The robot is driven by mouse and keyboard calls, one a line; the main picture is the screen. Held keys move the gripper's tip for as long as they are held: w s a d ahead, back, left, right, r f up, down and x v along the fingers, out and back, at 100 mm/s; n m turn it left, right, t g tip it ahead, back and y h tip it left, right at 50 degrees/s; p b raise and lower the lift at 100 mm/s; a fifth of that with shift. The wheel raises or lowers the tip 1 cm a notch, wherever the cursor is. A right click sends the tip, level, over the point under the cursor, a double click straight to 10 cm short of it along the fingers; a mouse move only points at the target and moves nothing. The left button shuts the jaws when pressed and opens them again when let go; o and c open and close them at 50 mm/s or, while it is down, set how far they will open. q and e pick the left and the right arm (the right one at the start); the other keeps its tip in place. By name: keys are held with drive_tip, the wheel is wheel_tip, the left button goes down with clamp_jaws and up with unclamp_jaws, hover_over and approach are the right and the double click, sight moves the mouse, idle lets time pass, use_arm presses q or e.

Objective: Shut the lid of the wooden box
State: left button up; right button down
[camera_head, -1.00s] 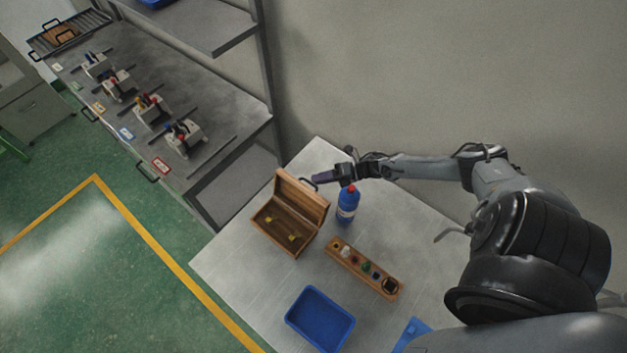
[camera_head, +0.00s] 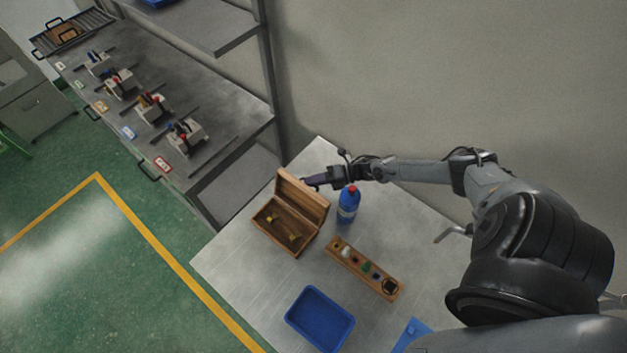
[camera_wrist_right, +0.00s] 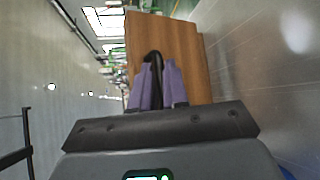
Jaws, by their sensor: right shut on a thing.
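The wooden box (camera_head: 280,243) stands on the light table with its lid (camera_head: 301,199) raised, so its inside with small yellow pieces shows. My right gripper (camera_head: 309,182) is at the back of the raised lid, near its upper edge. In the right wrist view, the purple fingers (camera_wrist_right: 156,85) are shut on the lid's black handle (camera_wrist_right: 153,58), and the wooden lid (camera_wrist_right: 172,35) fills the space beyond them. The handle is mostly hidden behind the fingers in the head view. My left gripper is in neither view.
A blue bottle (camera_head: 348,205) with a red cap stands close to the box, just below my right wrist. A wooden holder (camera_head: 364,270) with small coloured items and an empty blue tray (camera_head: 319,319) are nearer. The table left of the tray is clear.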

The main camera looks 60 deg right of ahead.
sight(304, 185)
drive_tip(key=a+r+h+p, duration=0.1)
drive_tip(key=r+p, duration=0.1)
drive_tip(key=p, duration=0.1)
drive_tip(key=shift+a+n, duration=0.2)
drive_tip(key=shift+n, duration=0.2)
drive_tip(key=shift+w+a+r+p, duration=0.15)
drive_tip(key=shift+a+r+p, duration=0.1)
drive_tip(key=shift+a, duration=0.35)
drive_tip(key=shift+w+a+r+p, duration=0.1)
drive_tip(key=shift+a+r+p, duration=0.15)
drive_tip(key=shift+a, duration=0.35)
drive_tip(key=shift+d, duration=0.1)
drive_tip(key=c, duration=1.5)
unclamp_jaws()
